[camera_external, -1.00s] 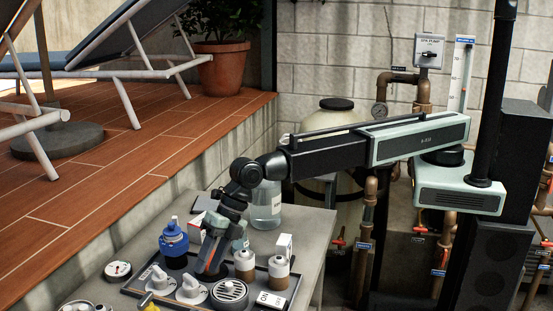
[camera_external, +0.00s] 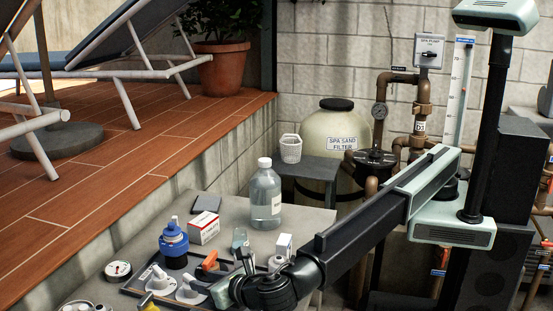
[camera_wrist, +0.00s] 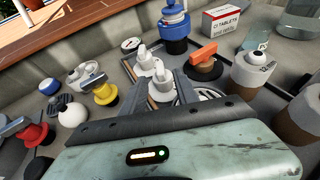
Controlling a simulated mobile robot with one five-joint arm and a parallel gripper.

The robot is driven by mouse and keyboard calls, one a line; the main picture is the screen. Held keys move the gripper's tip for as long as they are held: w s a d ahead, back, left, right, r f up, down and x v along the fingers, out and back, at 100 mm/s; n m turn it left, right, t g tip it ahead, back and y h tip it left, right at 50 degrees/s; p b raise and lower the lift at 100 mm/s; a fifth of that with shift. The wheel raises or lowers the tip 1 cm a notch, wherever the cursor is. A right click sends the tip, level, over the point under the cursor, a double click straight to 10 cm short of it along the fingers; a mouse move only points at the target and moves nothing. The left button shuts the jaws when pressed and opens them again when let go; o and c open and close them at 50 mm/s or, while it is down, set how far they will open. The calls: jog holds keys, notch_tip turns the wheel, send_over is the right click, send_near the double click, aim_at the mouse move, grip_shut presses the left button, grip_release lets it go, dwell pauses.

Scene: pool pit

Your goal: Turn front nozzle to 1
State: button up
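Two white nozzles on round white dials sit side by side on the dark tray (camera_external: 135,290): one farther left (camera_external: 160,277), one nearer the external camera (camera_external: 188,287). Both also show in the wrist view, the far one (camera_wrist: 145,57) and the near one (camera_wrist: 161,84). My gripper (camera_wrist: 166,82) is open in the wrist view, its two fingers apart on either side of the near nozzle. I cannot tell whether they touch it. In the external view my gripper (camera_external: 214,291) is low over the tray, right beside the near nozzle. The dial markings are too small to read.
An orange-handled black knob (camera_wrist: 201,60) stands just beyond the right finger.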

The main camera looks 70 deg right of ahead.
aim_at(192, 276)
jog(key=b+x, duration=0.2)
jog(key=x, duration=0.4)
jog(key=shift+w+f, duration=0.1)
jog(key=shift+f, duration=0.1)
grip_shut()
